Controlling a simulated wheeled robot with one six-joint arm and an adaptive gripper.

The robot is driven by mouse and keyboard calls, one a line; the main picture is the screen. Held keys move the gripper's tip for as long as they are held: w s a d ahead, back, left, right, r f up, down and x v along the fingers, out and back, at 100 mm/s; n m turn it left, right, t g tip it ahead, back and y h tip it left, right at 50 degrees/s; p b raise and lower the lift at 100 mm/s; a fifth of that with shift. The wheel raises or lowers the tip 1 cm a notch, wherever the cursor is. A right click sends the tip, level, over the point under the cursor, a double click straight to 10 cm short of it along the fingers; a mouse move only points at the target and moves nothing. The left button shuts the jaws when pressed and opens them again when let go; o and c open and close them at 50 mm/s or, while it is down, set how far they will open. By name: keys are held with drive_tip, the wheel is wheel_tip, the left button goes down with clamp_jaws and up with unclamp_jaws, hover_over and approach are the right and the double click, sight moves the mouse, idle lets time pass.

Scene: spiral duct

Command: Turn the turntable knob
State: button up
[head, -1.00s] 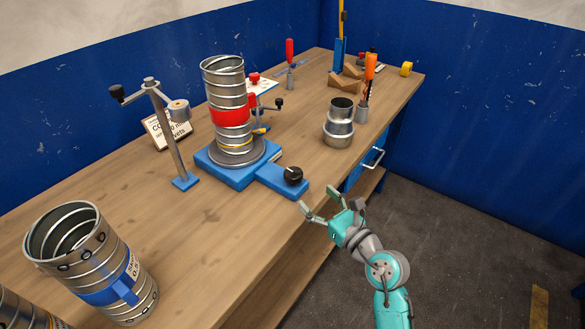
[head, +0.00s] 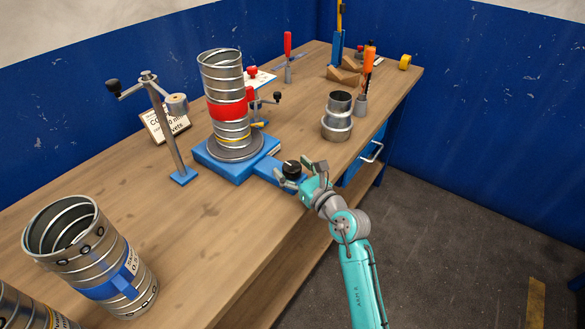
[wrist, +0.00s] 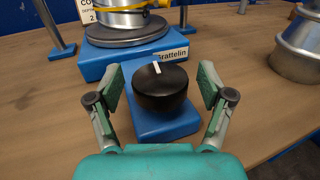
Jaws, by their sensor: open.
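The turntable knob (head: 291,169) is a round black knob with a white pointer line, on the blue arm of the turntable base (head: 215,169). It also shows in the wrist view (wrist: 160,88), in the middle, with the line pointing toward the turntable. My gripper (head: 299,175) is at the bench's front edge with its fingers on either side of the knob. In the wrist view the fingers are apart, with a gap to the knob on both sides. A spiral duct (head: 226,90) with a red band stands upright on the grey turntable disc (head: 238,149).
A stepped metal duct piece (head: 337,117) stands right of the knob. A post with a crank (head: 163,125) stands left of the turntable. A duct with a blue band (head: 95,258) stands at the front left. The bench between them is clear.

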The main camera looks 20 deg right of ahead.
drive_tip(key=shift+c, duration=0.3)
drive_tip(key=c, duration=1.1)
drive_tip(key=shift+d+y, duration=0.1)
drive_tip(key=shift+y, duration=0.2)
drive_tip(key=shift+n+g+y, duration=0.4)
drive_tip(key=shift+n+y, duration=0.2)
drive_tip(key=shift+y, duration=0.2)
drive_tip(key=shift+n+g+y, duration=0.7)
drive_tip(key=shift+n+y, duration=0.3)
drive_tip(key=shift+y, duration=0.2)
drive_tip(key=o, duration=1.2)
drive_tip(key=shift+c, duration=0.2)
